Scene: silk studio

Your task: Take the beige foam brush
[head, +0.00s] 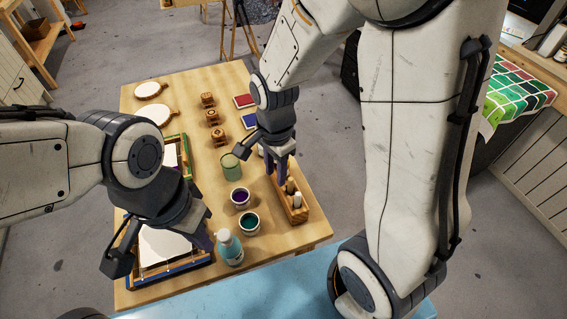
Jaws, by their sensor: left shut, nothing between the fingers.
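A small wooden holder (301,214) stands at the right edge of the wooden table. Several short upright pieces stand in it, a tan one (290,187) and a whitish one (297,200) among them; I cannot tell which is the beige foam brush. My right gripper (281,178) points down at the far end of the holder and hides part of it. I cannot tell whether its fingers are open or touch anything. My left gripper (207,241) is shut and empty above the near left of the table, over a framed screen (162,272).
Right of the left gripper are a pump bottle (230,248), a teal pot (249,223), a purple pot (240,197) and a green glass (231,168). Wooden stamps (213,117), ink pads (244,101) and white paddles (152,115) lie at the far end.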

